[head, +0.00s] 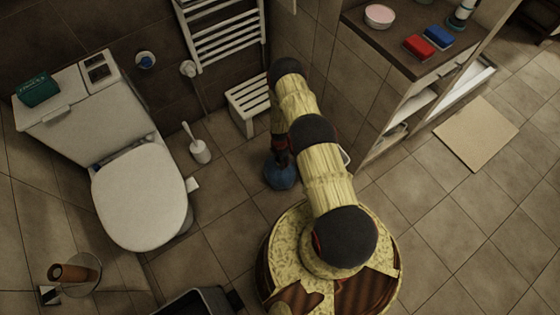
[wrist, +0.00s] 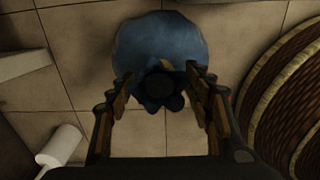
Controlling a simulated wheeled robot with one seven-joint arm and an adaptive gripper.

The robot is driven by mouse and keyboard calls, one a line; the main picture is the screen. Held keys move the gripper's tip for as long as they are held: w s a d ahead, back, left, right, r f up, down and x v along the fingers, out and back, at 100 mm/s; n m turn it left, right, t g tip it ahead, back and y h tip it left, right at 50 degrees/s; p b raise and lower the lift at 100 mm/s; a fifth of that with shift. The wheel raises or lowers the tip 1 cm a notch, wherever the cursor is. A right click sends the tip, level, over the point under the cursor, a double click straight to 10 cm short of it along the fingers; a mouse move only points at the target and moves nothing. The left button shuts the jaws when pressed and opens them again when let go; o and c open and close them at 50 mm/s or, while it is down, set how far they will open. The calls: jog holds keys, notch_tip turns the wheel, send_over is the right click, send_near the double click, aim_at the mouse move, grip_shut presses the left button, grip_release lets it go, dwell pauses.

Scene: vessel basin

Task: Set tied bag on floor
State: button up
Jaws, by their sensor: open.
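The tied blue bag (head: 281,175) appears to rest on the tiled floor below my gripper, in front of the white slatted stool. In the wrist view the round blue bag (wrist: 160,42) fills the top middle, with its dark gathered knot toward me. My gripper (wrist: 161,84) is open, with one finger on each side of the knot. Small gaps seem to show between the fingers and the knot. In the head view my gripper (head: 281,152) is small and dark, just above the bag, and its fingers are hard to make out.
The toilet (head: 142,200) and a toilet brush (head: 199,149) stand to the left. The white stool (head: 248,103) is behind the bag, under a towel rail (head: 222,38). A cabinet (head: 400,90) stands to the right. Open floor lies around a beige mat (head: 476,133).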

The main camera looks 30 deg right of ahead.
notch_tip(320, 180, up, 11)
jog(key=p, duration=0.4)
jog(key=shift+r, duration=0.1)
jog(key=w+a+r+m+t, duration=0.1)
jog(key=w+a+r+m, duration=0.15)
jog(key=r, duration=1.25)
jog(key=w+a+r+m+t, duration=0.1)
jog(key=w+r+m, duration=0.15)
jog(key=r, duration=1.15)
jog(key=w+a+r+m, duration=0.2)
jog(key=r+m, duration=0.1)
jog(key=r, duration=1.2)
jog(key=s+a+r+m+t, duration=0.1)
jog(key=s+a+r+m, duration=0.3)
jog(key=s+r, duration=0.75)
jog(key=s+a+r+m+t, duration=0.25)
jog(key=s+a+r, duration=0.4)
jog(key=r, duration=0.75)
jog(key=s+r+m, duration=0.2)
jog(key=s+m, duration=0.2)
jog(key=s, duration=0.8)
jog(key=shift+r, duration=0.1)
